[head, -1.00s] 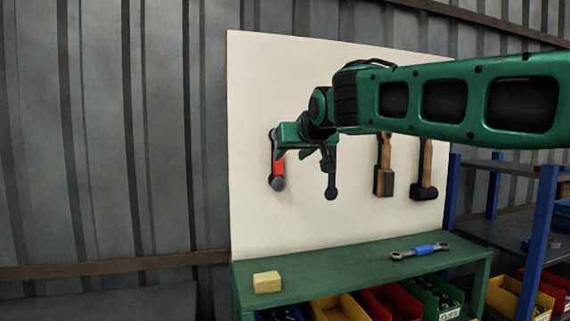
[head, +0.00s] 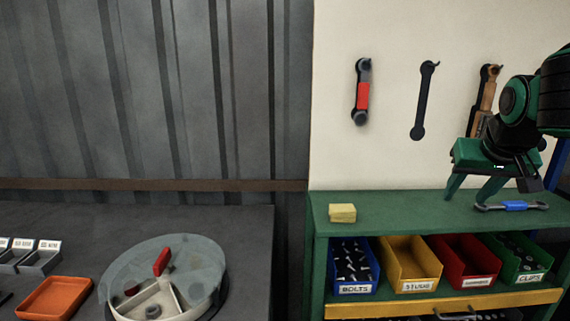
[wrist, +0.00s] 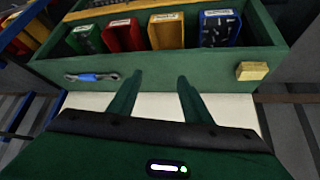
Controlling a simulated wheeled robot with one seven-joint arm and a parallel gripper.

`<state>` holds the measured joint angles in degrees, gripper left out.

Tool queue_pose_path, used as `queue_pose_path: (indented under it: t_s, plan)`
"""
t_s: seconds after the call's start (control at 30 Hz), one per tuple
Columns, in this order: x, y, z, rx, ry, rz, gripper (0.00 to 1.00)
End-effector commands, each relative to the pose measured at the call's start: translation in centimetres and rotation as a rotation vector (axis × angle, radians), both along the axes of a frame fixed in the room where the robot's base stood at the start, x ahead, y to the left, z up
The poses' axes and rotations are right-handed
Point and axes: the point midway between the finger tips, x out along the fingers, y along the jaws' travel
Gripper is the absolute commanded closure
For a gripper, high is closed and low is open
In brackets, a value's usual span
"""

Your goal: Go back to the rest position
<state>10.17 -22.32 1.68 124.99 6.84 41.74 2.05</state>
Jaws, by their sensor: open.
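My gripper (head: 474,190) is open and empty in the head view, in front of the green workbench (head: 385,207) and near the blue-handled wrench (head: 512,206). In the wrist view my gripper's two fingers (wrist: 160,92) stand apart with nothing between them. The blue-handled wrench (wrist: 92,77) lies on the bench top to their left there. A red-handled wrench (head: 363,92) hangs on the pale tool board (head: 395,150). A dark wrench-shaped mark (head: 424,100) beside it is bare. A wooden-handled tool (head: 488,95) hangs farther right, partly hidden by my arm.
A yellow block (head: 342,213) lies on the bench's left end. Bins of bolts (head: 352,288), studs (head: 410,285) and other parts sit below the top. At the left, a grey table holds a round lidded tray (head: 165,245) and an orange tray (head: 55,297).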

Motion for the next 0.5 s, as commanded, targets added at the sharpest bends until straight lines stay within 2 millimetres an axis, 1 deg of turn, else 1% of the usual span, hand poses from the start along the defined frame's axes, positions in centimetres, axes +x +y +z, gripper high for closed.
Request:
queue_pose_path:
  t_s: [0.03,0.07,0.1,0.17,0.2,0.27,0.3,0.4,0.5]
  plan:
    - [-2.5,-1.1,-2.2,0.02,0.059,-0.033,0.55]
    - [-3.9,-1.6,-3.5,0.032,0.096,-0.05,0.55]
    - [-5.9,-2.2,-5.1,0.051,0.143,-0.075,0.55]
    - [-9.0,-2.9,-7.5,0.081,0.214,-0.111,0.55]
    - [-11.0,-3.2,-9.0,0.104,0.262,-0.132,0.55]
    - [-14.0,-3.4,-11.1,0.138,0.327,-0.164,0.55]
    - [-15.9,-3.4,-12.3,0.162,0.369,-0.182,0.55]
    - [-20.0,-3.0,-14.8,0.214,0.457,-0.219,0.55]
    - [-22.8,-2.5,-16.4,0.254,0.518,-0.242,0.55]
